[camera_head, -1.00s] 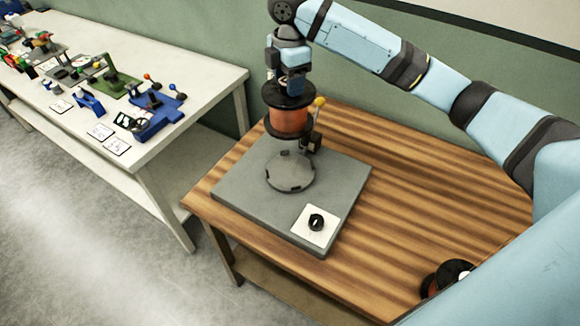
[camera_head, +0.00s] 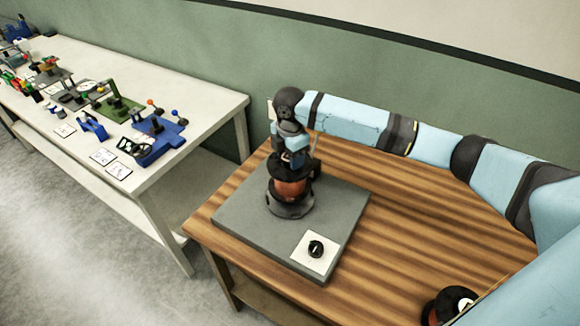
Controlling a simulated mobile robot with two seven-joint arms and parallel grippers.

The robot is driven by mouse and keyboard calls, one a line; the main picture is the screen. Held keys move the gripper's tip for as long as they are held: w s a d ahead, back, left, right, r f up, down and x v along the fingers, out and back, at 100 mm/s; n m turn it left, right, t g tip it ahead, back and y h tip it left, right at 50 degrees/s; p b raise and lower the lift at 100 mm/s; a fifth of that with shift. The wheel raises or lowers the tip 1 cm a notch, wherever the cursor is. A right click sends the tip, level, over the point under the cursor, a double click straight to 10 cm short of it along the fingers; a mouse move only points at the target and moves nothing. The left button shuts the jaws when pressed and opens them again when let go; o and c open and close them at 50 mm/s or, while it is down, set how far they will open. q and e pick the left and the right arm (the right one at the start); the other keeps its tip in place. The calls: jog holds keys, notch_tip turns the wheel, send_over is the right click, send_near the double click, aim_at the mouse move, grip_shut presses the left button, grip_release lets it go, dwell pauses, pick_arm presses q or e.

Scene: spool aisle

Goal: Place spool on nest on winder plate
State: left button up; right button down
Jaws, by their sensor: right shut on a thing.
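The spool (camera_head: 291,188) has black flanges and an orange-brown winding. My right gripper (camera_head: 292,160) is shut on its top and holds it upright. The spool is over the round grey nest (camera_head: 290,209) on the grey winder plate (camera_head: 245,222). Its lower flange appears at or just above the nest; I cannot tell whether it is fully seated. The gripper's fingertips are mostly hidden by the wrist and the spool's top flange. My left gripper is not in view.
A white card with a black knob (camera_head: 316,249) is at the plate's front right corner. A second spool (camera_head: 447,306) lies partly hidden at the wooden table's (camera_head: 420,215) front edge. A white bench (camera_head: 205,88) with several fixtures stands to the left.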

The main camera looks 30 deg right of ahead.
jog(key=shift+f, duration=2.35)
jog(key=shift+c, duration=2.4)
grip_release()
jog(key=shift+f, duration=0.1)
notch_tip(320, 180, up, 12)
jog(key=shift+r+b, duration=0.2)
jog(key=shift+b, duration=0.15)
